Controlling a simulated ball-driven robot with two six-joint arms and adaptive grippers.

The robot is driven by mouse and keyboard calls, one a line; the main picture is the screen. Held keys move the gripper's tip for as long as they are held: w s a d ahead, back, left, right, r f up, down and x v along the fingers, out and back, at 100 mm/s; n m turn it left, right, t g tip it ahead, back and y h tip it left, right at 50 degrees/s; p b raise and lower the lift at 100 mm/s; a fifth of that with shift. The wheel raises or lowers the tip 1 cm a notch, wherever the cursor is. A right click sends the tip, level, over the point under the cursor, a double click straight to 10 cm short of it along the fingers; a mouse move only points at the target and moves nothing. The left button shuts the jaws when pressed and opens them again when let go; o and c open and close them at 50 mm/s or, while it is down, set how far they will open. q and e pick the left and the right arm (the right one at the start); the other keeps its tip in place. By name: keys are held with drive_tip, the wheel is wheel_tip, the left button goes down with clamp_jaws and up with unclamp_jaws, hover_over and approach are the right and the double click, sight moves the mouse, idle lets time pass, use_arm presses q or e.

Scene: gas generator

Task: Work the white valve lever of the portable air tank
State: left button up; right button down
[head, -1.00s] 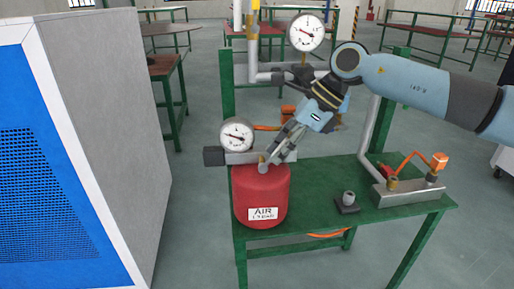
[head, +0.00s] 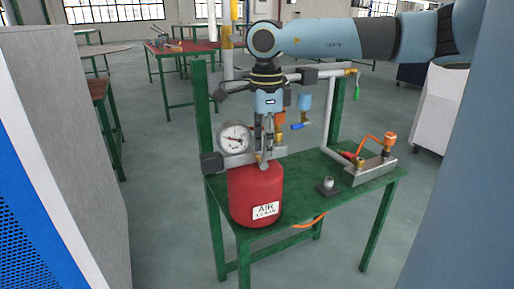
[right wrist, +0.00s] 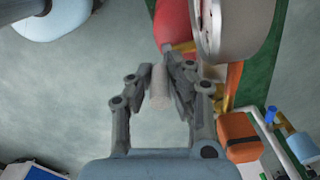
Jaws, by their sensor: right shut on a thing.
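The red air tank (head: 255,196), marked AIR, stands upright on the green table, with a round pressure gauge (head: 234,137) and grey fittings on top. My right gripper (head: 264,145) points down over the tank top, just right of the gauge. In the right wrist view my right gripper (right wrist: 168,88) is shut on a pale, roughly cylindrical piece, which looks like the white valve lever (right wrist: 158,88). The red tank (right wrist: 172,20) and the gauge's rim (right wrist: 222,30) lie just beyond the fingers. In the head view the fingers hide most of the lever. My left gripper is not in view.
The green table (head: 300,190) also holds a small grey fitting (head: 328,186) and a metal manifold (head: 368,171) with an orange hose. Pipes and a blue-handled valve (head: 300,126) stand behind the gripper. A grey cabinet (head: 70,130) is at the left. Floor in front is clear.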

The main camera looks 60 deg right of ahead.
idle(0.4)
drive_tip(key=c, duration=1.5)
unclamp_jaws()
drive_tip(key=shift+w, duration=0.1)
